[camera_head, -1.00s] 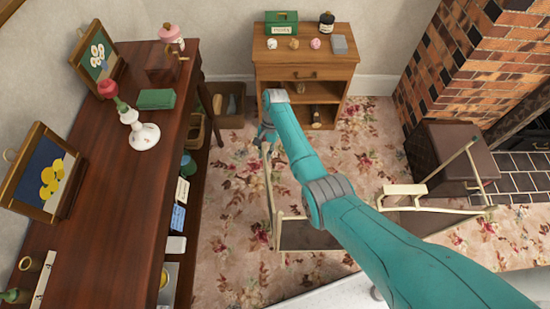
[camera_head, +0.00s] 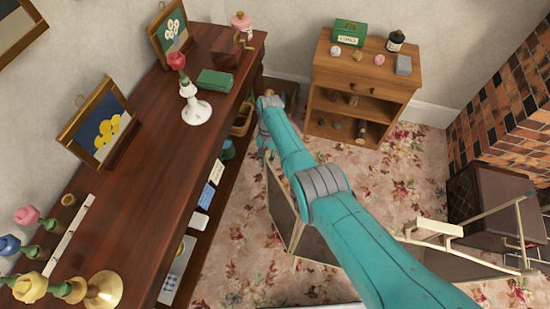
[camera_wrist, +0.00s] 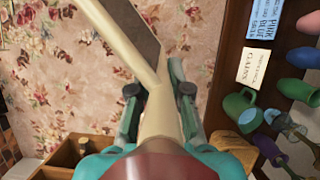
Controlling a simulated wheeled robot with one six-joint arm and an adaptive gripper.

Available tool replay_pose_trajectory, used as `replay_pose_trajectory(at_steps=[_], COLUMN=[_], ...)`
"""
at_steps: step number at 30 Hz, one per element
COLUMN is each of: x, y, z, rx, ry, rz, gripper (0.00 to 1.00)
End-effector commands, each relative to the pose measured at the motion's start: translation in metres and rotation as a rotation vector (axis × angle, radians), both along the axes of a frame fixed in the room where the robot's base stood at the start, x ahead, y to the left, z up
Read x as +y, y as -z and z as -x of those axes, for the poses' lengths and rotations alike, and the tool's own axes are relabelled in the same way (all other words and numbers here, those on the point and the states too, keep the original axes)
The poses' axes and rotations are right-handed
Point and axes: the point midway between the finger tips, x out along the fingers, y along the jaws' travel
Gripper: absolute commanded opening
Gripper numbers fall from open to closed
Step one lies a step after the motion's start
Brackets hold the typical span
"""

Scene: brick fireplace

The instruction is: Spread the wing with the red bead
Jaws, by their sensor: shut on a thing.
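A folding fire screen with cream frames and dark panels stands on the carpet. Its near-left wing (camera_head: 281,207) reaches from the middle panel (camera_head: 316,246) toward the dark sideboard. My gripper (camera_head: 266,148) is at that wing's outer upper end. In the wrist view my gripper (camera_wrist: 160,105) is shut on the wing's cream post (camera_wrist: 158,118), one finger on each side. A dark red rounded shape (camera_wrist: 172,165), probably the red bead, fills the bottom middle there. The other wing's cream frame (camera_head: 522,232) stands at the right. My arm hides part of the screen.
The long dark sideboard (camera_head: 150,165) with its open lower shelf stands close left of my gripper. A small wooden cabinet (camera_head: 362,75) is behind, and a dark box (camera_head: 485,200) by the brick fireplace (camera_head: 515,105) at right. Carpet is clear between wing and cabinet.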

Motion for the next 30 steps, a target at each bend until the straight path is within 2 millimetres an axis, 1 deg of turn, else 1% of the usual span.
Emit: replay_pose_trajectory(at_steps=[1, 6, 17, 18, 19, 20, 30], x=[0.0034, 0.0076, 0.0078, 0.0078, 0.0077, 0.0077, 0.0072], y=[0.0002, 0.0002, 0.0002, 0.0002, 0.0002, 0.0002, -0.0020], z=[0.0012, 0.0030, 0.0031, 0.0031, 0.0032, 0.0032, 0.0020], rx=[-0.001, -0.001, -0.001, -0.001, -0.001, -0.001, -0.002], ry=[-0.009, -0.027, -0.029, -0.029, -0.029, -0.029, -0.029], rz=[0.000, 0.000, 0.000, 0.000, 0.000, 0.000, 0.000], gripper=[0.00, 0.00, 0.00, 0.28, 0.35, 0.39, 0.39])
